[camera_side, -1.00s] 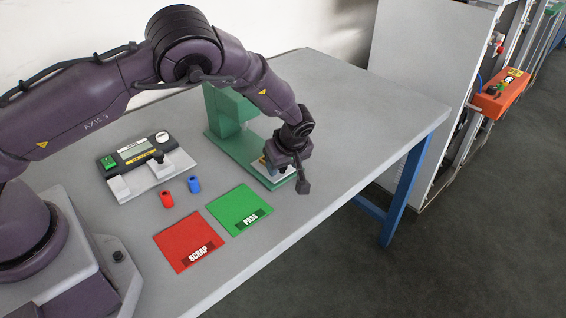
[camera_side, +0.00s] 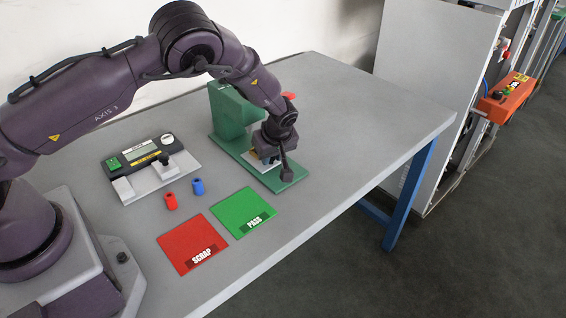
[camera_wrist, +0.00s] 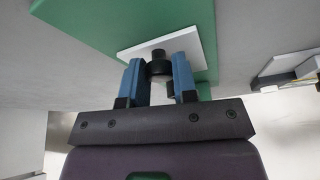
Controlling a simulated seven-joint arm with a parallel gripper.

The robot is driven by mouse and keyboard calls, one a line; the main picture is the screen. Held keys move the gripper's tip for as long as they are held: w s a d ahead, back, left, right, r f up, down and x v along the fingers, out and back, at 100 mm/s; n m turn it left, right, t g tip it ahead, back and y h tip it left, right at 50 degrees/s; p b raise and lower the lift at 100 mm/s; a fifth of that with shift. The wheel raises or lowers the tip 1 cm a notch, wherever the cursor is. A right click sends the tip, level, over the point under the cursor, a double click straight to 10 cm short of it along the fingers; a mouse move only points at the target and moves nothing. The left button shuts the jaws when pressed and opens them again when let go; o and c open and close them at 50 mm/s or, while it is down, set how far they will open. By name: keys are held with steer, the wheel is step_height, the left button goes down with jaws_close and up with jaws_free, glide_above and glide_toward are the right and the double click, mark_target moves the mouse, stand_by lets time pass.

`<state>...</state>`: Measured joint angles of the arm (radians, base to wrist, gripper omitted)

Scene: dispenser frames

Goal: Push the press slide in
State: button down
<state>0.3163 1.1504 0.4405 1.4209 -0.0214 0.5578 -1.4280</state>
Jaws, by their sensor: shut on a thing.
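The green press (camera_side: 232,112) stands on the bench, its flat green base (camera_side: 292,181) reaching toward the front right. The press slide is a pale plate (camera_wrist: 203,42) with a dark round knob (camera_wrist: 158,67) standing on it. In the wrist view my gripper (camera_wrist: 160,75) has its two blue fingers on either side of the knob, shut on it. In the side view my gripper (camera_side: 266,152) is low over the base, close in front of the press column. It hides the knob and most of the plate there.
A gauge with a display (camera_side: 140,152) sits to the left. A red cylinder (camera_side: 171,201) and a blue cylinder (camera_side: 198,186) stand near it. The red SCRAP mat (camera_side: 192,244) and green PASS mat (camera_side: 243,211) lie in front. The bench right of the press is clear.

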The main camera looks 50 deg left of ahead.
steer(key=shift+a, duration=0.5)
steer(key=c, duration=0.9)
jaws_free()
steer(key=v, duration=1.3)
steer(key=shift+d, duration=0.1)
steer(key=shift+c, duration=0.4)
